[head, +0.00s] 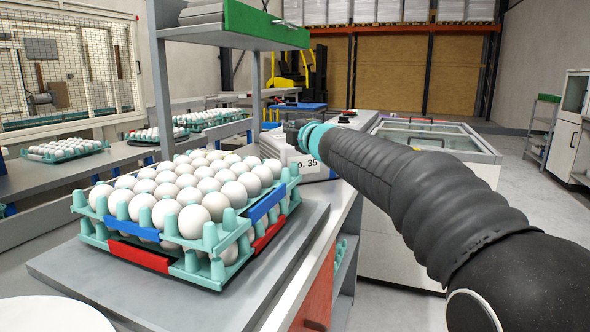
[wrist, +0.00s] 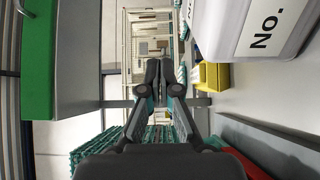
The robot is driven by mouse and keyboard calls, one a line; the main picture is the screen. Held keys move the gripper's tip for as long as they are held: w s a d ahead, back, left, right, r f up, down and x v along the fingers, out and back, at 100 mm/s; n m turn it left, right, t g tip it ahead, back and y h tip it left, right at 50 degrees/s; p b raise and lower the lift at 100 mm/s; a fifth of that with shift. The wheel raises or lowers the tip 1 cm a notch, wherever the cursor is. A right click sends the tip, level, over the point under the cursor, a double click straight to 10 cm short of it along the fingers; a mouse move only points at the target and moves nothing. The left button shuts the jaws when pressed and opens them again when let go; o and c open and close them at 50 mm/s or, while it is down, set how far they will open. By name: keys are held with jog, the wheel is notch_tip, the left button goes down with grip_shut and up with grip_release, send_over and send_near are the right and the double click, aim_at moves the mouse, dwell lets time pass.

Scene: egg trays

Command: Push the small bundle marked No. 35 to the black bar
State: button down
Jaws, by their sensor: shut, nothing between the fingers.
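In the head view my gripper (head: 294,128) is small and mostly hidden by my arm's end, close to the bundle's top left. I cannot make out the black bar in either view.
A teal tray (head: 190,267) full of white eggs, with blue and red clips, sits on a grey slab (head: 75,272) in front of the bundle. A grey shelf with a green edge (head: 262,24) hangs above. A yellow bin (wrist: 212,77) is beside the bundle in the wrist view.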

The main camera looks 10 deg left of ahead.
aim_at(289, 165)
notch_tip(289, 165, down, 11)
jog(key=b, duration=0.7)
jog(key=shift+d, duration=0.1)
jog(key=shift+w+r, duration=0.15)
jog(key=shift+r, duration=0.1)
jog(key=shift+w, duration=0.35)
